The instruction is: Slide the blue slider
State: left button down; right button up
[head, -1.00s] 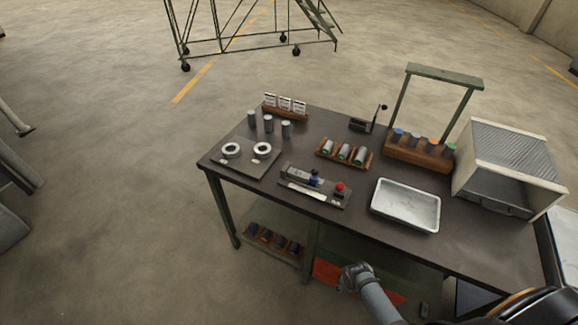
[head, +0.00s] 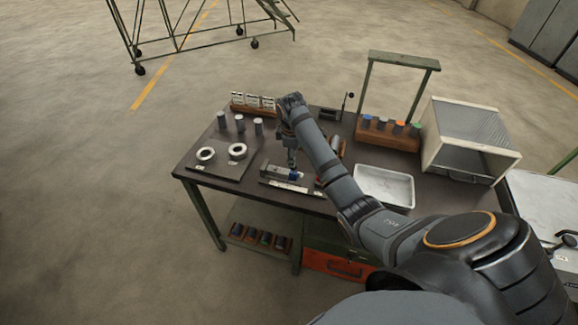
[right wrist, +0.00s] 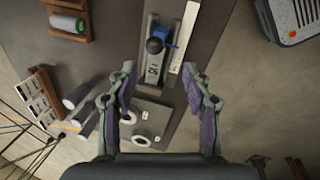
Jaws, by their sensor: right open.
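The blue slider (head: 294,174) sits on a grey slide fixture (head: 276,171) near the front edge of the dark table. In the right wrist view the slider (right wrist: 167,40) is a blue block with a dark round knob (right wrist: 155,45) on the metal rail. My right gripper (head: 292,163) hangs above the fixture in the head view, close to the slider. In the right wrist view its two fingers (right wrist: 162,75) are spread wide with nothing between them. The slider shows beyond the fingertips; whether they touch it cannot be told. The left gripper is not in view.
Two white rings (head: 238,150) lie on a plate to the left, with grey cylinders (head: 240,123) behind. A white tray (head: 384,202) is right of the fixture. My right arm hides the wooden rack and red knob area. A green frame (head: 403,60) stands at the back.

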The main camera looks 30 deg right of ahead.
aim_at(293, 171)
jog(key=f, duration=0.3)
jog(key=w+d+f+p, duration=0.1)
jog(key=f, duration=0.2)
jog(key=w+d+f, duration=0.1)
jog(key=f, duration=0.2)
jog(key=shift+f+p, duration=0.3)
jog(key=shift+a, duration=0.1)
grip_shut()
